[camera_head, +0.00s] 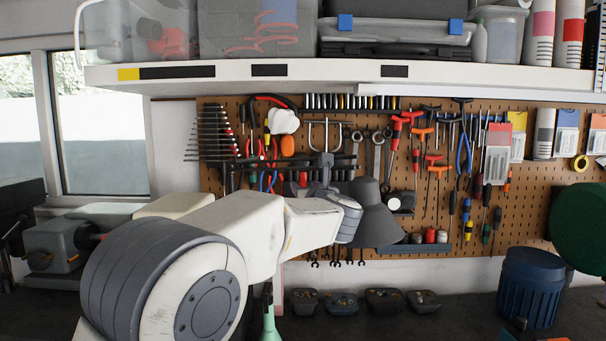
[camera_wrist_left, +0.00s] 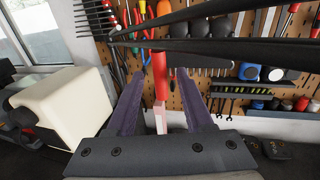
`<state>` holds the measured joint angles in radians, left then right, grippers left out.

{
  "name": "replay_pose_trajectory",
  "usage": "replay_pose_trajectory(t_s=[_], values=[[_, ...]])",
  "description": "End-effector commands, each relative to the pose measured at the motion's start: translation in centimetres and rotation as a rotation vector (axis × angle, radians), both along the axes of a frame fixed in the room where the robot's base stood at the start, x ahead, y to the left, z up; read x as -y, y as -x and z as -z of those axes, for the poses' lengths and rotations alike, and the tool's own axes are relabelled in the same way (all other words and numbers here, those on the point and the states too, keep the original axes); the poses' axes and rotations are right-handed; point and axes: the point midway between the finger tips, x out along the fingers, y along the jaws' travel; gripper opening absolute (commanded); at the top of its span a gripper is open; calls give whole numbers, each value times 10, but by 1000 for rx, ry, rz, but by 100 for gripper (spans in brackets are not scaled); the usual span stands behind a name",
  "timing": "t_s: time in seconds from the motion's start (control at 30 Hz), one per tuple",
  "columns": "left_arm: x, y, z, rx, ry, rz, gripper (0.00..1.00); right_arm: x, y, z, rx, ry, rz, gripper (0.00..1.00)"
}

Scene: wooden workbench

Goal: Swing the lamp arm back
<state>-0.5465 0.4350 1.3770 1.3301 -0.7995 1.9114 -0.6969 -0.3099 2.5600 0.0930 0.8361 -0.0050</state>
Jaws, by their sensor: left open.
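The lamp has a grey cone shade (camera_head: 375,222) hanging in front of the pegboard, right of my left wrist. Dark thin bars that look like the lamp arm (camera_head: 285,163) run sideways left of the shade. In the left wrist view, dark bars of the lamp arm (camera_wrist_left: 225,47) cross the top, beyond the fingertips. My left gripper (camera_wrist_left: 161,82) is open, with its two purple-grey fingers apart. A red post with a pale lower part (camera_wrist_left: 160,75) shows between the fingers; its distance is unclear. In the head view, my left arm partly hides the gripper (camera_head: 320,188). My right gripper is out of view.
A pegboard (camera_head: 520,215) with many hanging tools stands behind. A shelf (camera_head: 330,75) with boxes runs above. A blue bin (camera_head: 530,285) stands at right, beside a green round object (camera_head: 582,228). Several small dark trays (camera_head: 342,302) line the bench's back.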

Motion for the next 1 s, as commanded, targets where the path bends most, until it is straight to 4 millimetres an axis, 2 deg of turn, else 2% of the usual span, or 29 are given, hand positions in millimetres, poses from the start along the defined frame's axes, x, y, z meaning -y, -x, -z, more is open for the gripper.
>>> replay_pose_trajectory(t_s=[0.03, 0.2, 0.53, 0.57, 0.6, 0.67, 0.7, 1.0], values=[[-2, -8, -4, -1, -2, -2, 52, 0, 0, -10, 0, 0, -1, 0], [-5, -24, -2, 0, -1, 0, 52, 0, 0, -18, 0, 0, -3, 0], [-6, -27, 1, 1, -1, 1, 52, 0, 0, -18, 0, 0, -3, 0], [-6, -27, 1, 1, -1, 1, 44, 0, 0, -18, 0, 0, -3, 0], [-6, -27, 1, 1, -1, 1, 29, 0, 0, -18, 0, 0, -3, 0], [-6, -27, 1, 1, -2, 1, 6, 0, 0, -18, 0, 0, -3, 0], [-6, -27, 0, 1, -2, 1, 0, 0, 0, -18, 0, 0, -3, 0], [-6, -27, 0, 0, -2, 1, 0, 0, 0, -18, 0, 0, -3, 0]])
